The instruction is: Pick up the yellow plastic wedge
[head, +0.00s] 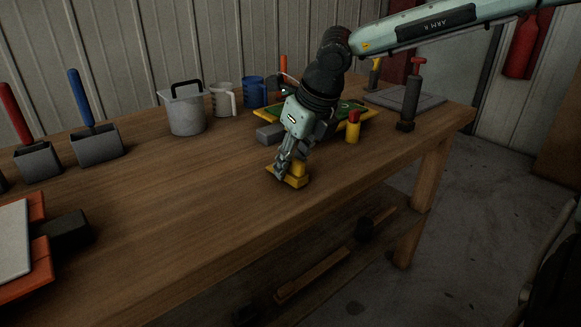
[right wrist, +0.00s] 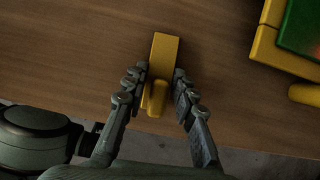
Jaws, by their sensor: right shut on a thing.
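The yellow plastic wedge (head: 296,179) is on the wooden table near its front edge in the head view. In the right wrist view the wedge (right wrist: 165,55) lies between the two fingers, its flat end pointing away from me and a raised knob on its near end. My right gripper (head: 287,166) comes down from above and is shut on the wedge; it also shows in the right wrist view (right wrist: 159,90). The fingers partly hide the wedge in the head view. My left gripper is not in view.
The wooden table (head: 180,210) is clear to the left of the wedge. A grey bucket (head: 186,112) and jugs stand at the back.

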